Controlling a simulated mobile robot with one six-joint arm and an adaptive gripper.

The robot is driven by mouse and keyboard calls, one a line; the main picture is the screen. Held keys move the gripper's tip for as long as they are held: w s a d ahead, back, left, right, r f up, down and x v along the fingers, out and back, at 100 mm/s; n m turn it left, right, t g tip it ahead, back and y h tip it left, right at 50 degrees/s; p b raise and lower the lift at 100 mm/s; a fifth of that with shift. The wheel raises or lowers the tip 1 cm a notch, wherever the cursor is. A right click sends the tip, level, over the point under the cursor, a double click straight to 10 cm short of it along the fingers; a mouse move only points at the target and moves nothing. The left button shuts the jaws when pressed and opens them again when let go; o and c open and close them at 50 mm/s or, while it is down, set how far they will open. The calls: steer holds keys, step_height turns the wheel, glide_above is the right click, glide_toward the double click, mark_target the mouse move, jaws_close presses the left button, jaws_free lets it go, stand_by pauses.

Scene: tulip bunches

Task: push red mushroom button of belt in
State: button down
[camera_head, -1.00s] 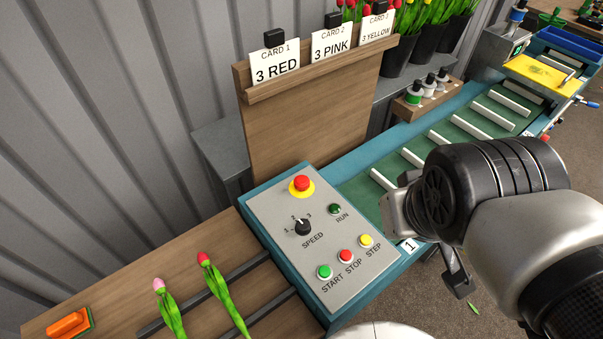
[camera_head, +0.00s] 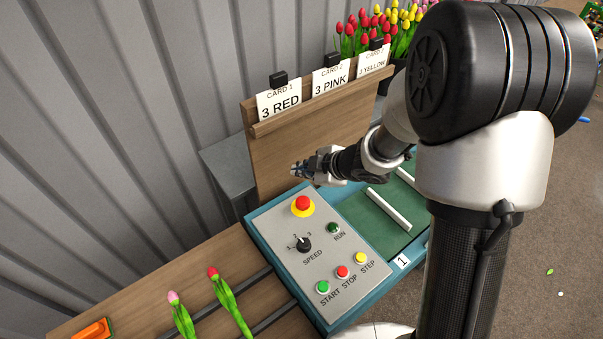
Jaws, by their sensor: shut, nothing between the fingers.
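The red mushroom button (camera_head: 302,202) stands on a yellow ring at the far corner of the grey control panel (camera_head: 286,226) of the belt. My gripper (camera_head: 296,170) is a little above and behind the button in the picture, apart from it. It is shut and empty, pointing left in front of the wooden card board. The green belt (camera_head: 366,214) with white slats runs right from the panel, partly hidden by my arm.
The panel also has a speed knob (camera_head: 303,244), a green start button (camera_head: 323,287), a red stop button (camera_head: 342,271) and a yellow step button (camera_head: 361,257). The card board (camera_head: 290,150) stands close behind my gripper. Two tulips (camera_head: 228,300) lie on the wooden table.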

mark_target(301, 203)
steer(key=shift+s+a+f, duration=0.2)
steer(key=shift+a+f, duration=0.1)
steer(key=shift+a, duration=0.1)
step_height(301, 203, down, 9)
steer(key=b, duration=0.8)
steer(key=shift+r, duration=0.1)
steer(key=shift+b, duration=0.3)
stand_by(0.8)
steer(key=shift+f, duration=0.4)
steer(key=shift+f+b, duration=0.45)
steer(key=shift+b, duration=0.05)
stand_by(0.5)
steer(key=shift+r+p, duration=0.9)
steer(key=shift+p, duration=0.1)
